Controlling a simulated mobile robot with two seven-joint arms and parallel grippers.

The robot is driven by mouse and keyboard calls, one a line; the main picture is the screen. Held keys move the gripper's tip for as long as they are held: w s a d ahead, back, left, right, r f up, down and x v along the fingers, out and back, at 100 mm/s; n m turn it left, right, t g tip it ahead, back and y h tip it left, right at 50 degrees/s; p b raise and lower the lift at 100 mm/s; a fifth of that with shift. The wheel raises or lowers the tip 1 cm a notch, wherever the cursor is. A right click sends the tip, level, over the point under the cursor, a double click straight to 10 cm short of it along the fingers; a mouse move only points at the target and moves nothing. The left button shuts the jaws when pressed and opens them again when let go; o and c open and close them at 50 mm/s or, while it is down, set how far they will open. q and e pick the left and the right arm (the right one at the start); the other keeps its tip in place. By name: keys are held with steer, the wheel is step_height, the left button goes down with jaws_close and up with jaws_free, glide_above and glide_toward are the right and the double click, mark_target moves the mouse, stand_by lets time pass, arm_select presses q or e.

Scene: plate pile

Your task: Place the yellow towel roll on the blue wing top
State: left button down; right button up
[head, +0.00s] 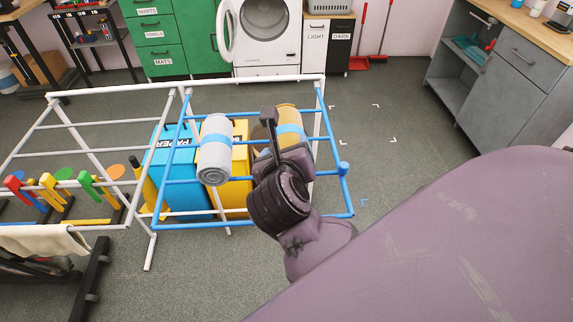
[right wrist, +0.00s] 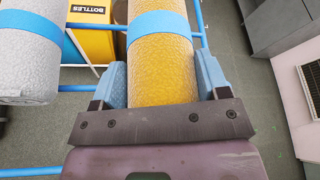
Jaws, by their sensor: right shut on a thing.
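The yellow towel roll (head: 287,115) has a blue band and lies lengthwise over the blue wing top (head: 335,196) of the drying rack, right of a grey roll. It fills the space between the fingers of my right gripper (head: 284,145) in the right wrist view, where the yellow roll (right wrist: 160,65) is held from both sides by light blue pads. My gripper partly hides it in the head view. I cannot tell whether the roll touches the blue bars. My left gripper is not in view.
The grey towel roll (head: 215,150) with a blue band rests on the wing close by on the left. Blue (head: 172,190) and yellow (head: 238,192) bins stand below. The white rack (head: 100,145) extends left. Open floor lies to the right.

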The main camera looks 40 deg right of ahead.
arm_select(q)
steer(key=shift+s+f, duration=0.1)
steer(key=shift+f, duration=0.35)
arm_select(e)
steer(key=shift+f, duration=1.85)
arm_select(q)
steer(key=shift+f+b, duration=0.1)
steer(key=shift+b, duration=0.2)
arm_select(e)
steer(key=shift+f, duration=0.15)
steer(key=o, duration=1)
